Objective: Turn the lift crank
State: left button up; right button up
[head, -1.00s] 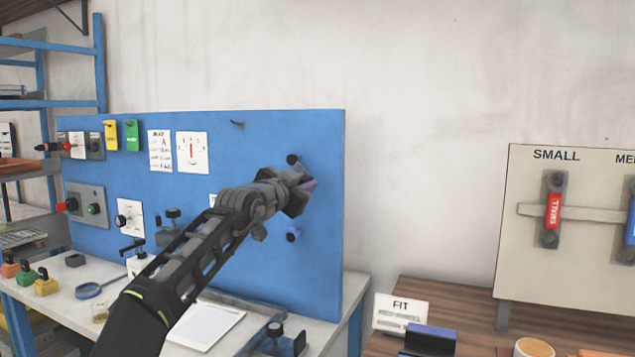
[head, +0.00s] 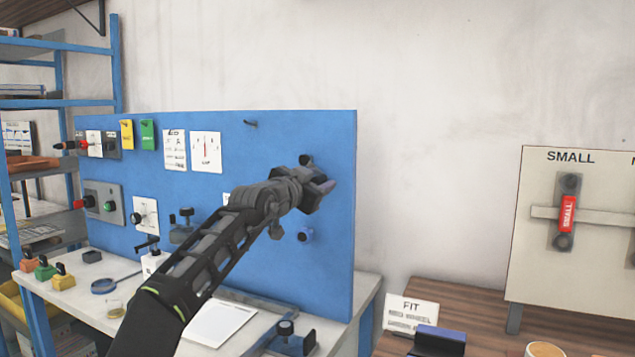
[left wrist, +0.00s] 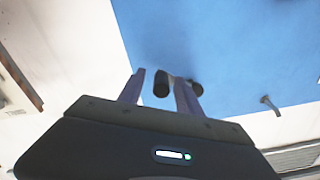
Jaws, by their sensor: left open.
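My left gripper (head: 325,187) is at the right part of the upright blue panel (head: 335,255). It is open; its two purplish fingers show in the left wrist view (left wrist: 160,92). A black cylindrical handle (left wrist: 161,84), apparently the crank's grip, appears between the fingers; I cannot tell whether they touch it. Another dark round part (left wrist: 196,88) shows just behind the right finger. In the head view a black knob (head: 306,160) stands out above the gripper, and most of the crank is hidden behind the gripper. My right gripper is not in view.
A small peg (head: 250,123) sticks out of the panel. A white bench (head: 190,345) stands below, and a size board (head: 525,250) is at right.

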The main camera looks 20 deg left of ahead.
pick_arm(q)
jog(key=shift+s+a+f+b, duration=0.15)
jog(key=shift+s+a+b, duration=0.05)
jog(key=shift+s+b, duration=0.4)
jog(key=s+b, duration=0.3)
jog(key=s, duration=0.3)
jog(key=shift+s, duration=0.3)
jog(key=shift+a, duration=0.1)
